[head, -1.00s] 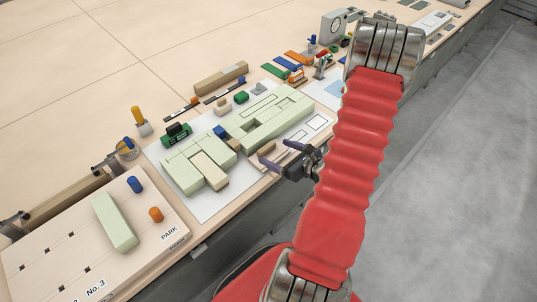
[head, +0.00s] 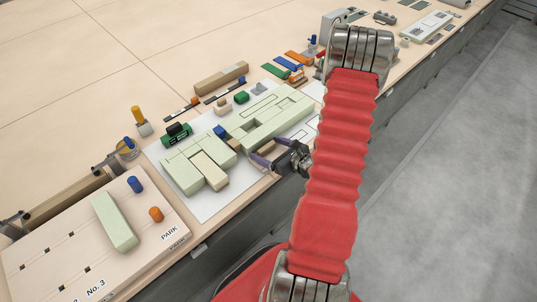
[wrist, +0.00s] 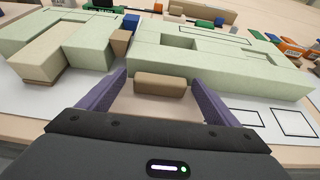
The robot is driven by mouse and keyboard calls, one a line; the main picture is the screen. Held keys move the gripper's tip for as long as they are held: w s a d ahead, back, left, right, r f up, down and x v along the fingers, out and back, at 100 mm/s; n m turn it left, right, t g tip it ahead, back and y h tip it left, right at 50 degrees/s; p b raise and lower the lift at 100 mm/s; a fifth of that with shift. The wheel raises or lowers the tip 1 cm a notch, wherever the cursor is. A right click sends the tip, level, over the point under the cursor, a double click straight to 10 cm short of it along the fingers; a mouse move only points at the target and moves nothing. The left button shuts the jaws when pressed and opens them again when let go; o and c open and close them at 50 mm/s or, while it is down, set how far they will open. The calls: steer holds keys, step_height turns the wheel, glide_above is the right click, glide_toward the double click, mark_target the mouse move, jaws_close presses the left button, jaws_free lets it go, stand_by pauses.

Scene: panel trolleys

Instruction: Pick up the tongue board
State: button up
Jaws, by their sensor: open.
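Several pale green boards lie on a white sheet (head: 205,208), some with recesses; they also fill the back of the wrist view (wrist: 225,60). I cannot tell for sure which one is the tongue board. A paler board with a brownish lower edge (head: 210,171) juts toward the front and shows at the left of the wrist view (wrist: 48,52). My gripper (head: 266,152) is open at the near side of the long green board. In the wrist view, a small brown block (wrist: 160,83) shows between its purple fingers (wrist: 161,84), with gaps on both sides; it seems to touch the green board.
A parking board (head: 65,258) with a green block (head: 114,222) and blue and orange pegs stands at the front left. Small coloured parts and a long brown bar (head: 221,78) lie behind the sheet. The table's front edge runs beneath my gripper.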

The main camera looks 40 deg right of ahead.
mark_target(269, 153)
steer(key=shift+c, duration=0.3)
steer(key=c, duration=1.2)
steer(key=shift+r, duration=0.2)
step_height(269, 153, up, 10)
steer(key=shift+f, duration=0.15)
stand_by(0.4)
stand_by(0.8)
